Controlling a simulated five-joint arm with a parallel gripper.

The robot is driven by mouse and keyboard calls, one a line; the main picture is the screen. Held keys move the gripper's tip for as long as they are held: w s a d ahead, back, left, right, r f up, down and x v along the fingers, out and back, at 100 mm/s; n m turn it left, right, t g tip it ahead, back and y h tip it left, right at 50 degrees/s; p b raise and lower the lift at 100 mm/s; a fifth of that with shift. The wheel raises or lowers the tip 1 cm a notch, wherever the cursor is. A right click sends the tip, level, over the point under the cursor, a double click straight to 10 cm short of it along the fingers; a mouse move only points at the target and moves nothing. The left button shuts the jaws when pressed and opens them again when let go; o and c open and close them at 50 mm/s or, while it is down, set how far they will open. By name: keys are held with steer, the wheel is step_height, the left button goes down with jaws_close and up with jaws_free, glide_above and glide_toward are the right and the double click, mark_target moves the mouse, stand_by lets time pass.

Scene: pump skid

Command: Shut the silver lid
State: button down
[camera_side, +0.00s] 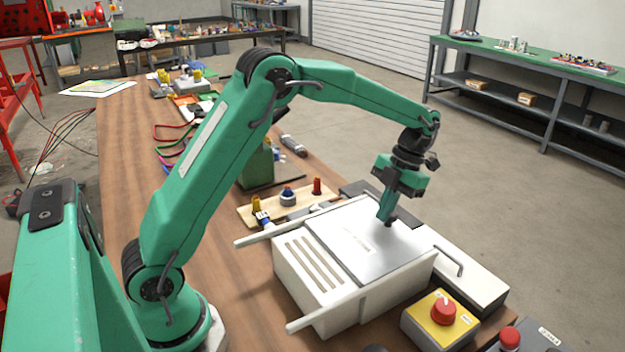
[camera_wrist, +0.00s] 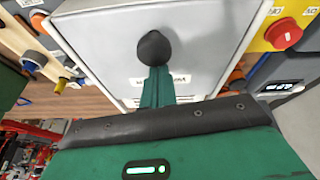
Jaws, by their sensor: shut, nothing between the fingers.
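The silver lid (camera_side: 345,232) lies about flat on top of a white box (camera_side: 305,290) on the bench. I cannot tell whether a small gap is left under its edge. In the wrist view the lid (camera_wrist: 205,62) fills the upper middle, with printed lettering partly hidden behind my gripper. My gripper (camera_side: 388,222) points down at the far part of the lid, its fingers shut and empty. Its dark tip (camera_wrist: 153,47) is at or just above the lid surface; contact is not clear.
A yellow box with a red knob (camera_side: 443,311) stands close at the box's front right. A wooden board with coloured knobs (camera_side: 288,198) is behind the box. White rails (camera_side: 300,325) stick out from the box's left side. A bent handle (camera_side: 452,262) is at its right.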

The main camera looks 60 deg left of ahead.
steer(key=shift+s+d+r, duration=0.15)
steer(key=shift+s, duration=0.85)
steer(key=shift+s+d+r, duration=0.15)
steer(key=shift+s, duration=0.8)
steer(key=v, duration=1)
steer(key=shift+a, duration=0.35)
step_height(320, 180, up, 4)
steer(key=n+t, duration=0.3)
steer(key=n, duration=0.7)
glide_above(371, 236)
steer(key=s+a, duration=0.1)
steer(key=s, duration=0.3)
steer(key=s+r+n+t, duration=0.1)
steer(key=s+n+t, duration=0.1)
steer(key=s+n, duration=0.4)
steer(key=s+a+f+n+t, duration=0.1)
steer(key=s+f+n+t, duration=0.3)
steer(key=s+n, duration=0.6)
steer(key=n, duration=0.8)
steer(key=shift+f+t, duration=0.25)
steer(key=shift+t, duration=0.05)
